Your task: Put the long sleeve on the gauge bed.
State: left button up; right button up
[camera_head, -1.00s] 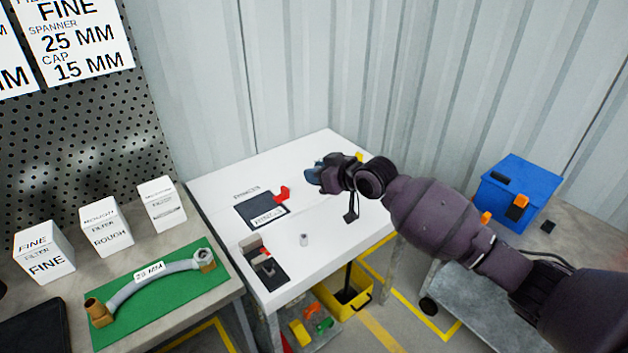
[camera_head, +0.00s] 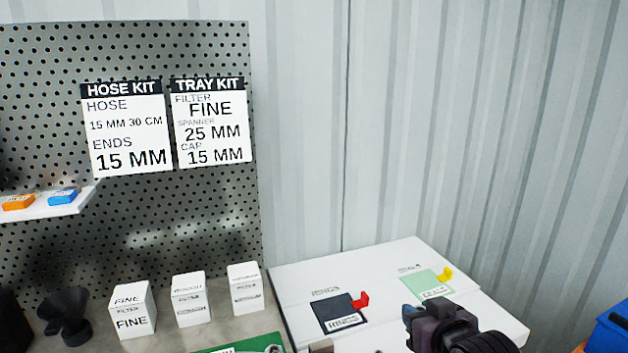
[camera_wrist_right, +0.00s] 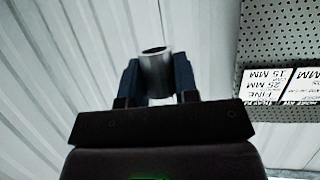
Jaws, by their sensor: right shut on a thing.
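My right gripper (camera_head: 412,314) is over the white table, in front of the pale green mat in the head view. In the right wrist view, its two dark blue fingers (camera_wrist_right: 156,80) are shut on a grey metal sleeve (camera_wrist_right: 155,66), a hollow cylinder with its open end showing. I cannot see the sleeve clearly in the head view. The gauge bed cannot be made out; only the top of a small brownish block (camera_head: 320,346) shows at the bottom edge. My left gripper is not in view.
The white table (camera_head: 385,259) holds a dark RINGS mat (camera_head: 338,313) with a red tab and a pale green mat (camera_head: 428,285) with a yellow tab. Filter boxes (camera_head: 190,299) stand on the bench at left. A blue box (camera_head: 610,330) is at far right.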

jog(key=s+d+f+m+h, duration=0.2)
jog(key=s+f, duration=0.3)
jog(key=s, duration=0.2)
jog(key=shift+d+f, duration=0.35)
jog(key=shift+f, duration=0.05)
jog(key=shift+w, duration=0.1)
